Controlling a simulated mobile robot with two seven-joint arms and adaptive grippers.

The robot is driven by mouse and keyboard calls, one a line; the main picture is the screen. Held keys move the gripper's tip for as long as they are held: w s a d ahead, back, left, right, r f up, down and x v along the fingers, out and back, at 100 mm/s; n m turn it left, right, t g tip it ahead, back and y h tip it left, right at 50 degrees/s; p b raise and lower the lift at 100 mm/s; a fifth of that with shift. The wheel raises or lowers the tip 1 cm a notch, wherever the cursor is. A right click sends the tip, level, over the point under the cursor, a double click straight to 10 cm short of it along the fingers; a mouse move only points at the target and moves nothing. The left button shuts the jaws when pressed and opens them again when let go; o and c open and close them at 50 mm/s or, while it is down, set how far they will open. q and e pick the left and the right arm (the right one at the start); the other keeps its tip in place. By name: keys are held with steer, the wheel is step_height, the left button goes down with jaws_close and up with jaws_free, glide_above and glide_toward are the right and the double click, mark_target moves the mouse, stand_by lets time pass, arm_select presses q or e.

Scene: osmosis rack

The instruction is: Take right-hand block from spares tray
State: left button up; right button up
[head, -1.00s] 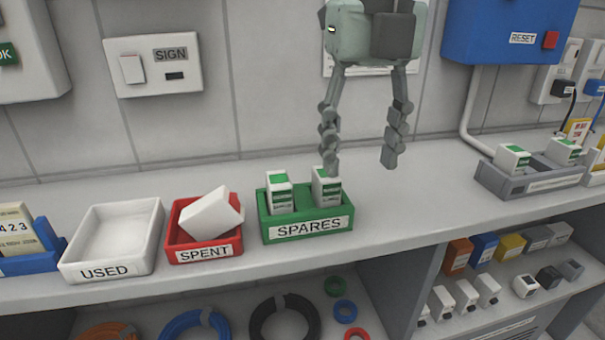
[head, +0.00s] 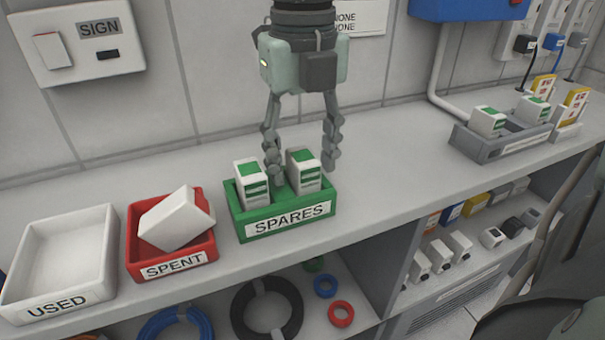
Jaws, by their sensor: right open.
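The green spares tray (head: 285,222) stands on the shelf top. It holds two white blocks with green markings: the left-hand block (head: 252,188) and the right-hand block (head: 304,174). Both stand upright. My right gripper (head: 303,172) points down with its fingers spread wide. One finger is between the two blocks and the other is to the right of the right-hand block, near the tray's right side. Nothing is held. I cannot tell whether either finger touches the block. My left gripper is not in view.
A red spent tray (head: 172,270) with a tilted white block (head: 175,220) and an empty white used tray (head: 60,265) stand to the left. A grey rack (head: 500,145) with two similar blocks is at the right. The shelf between spares tray and rack is clear.

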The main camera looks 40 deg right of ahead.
steer(key=shift+f, duration=0.15)
steer(key=shift+c, duration=0.2)
jaws_close()
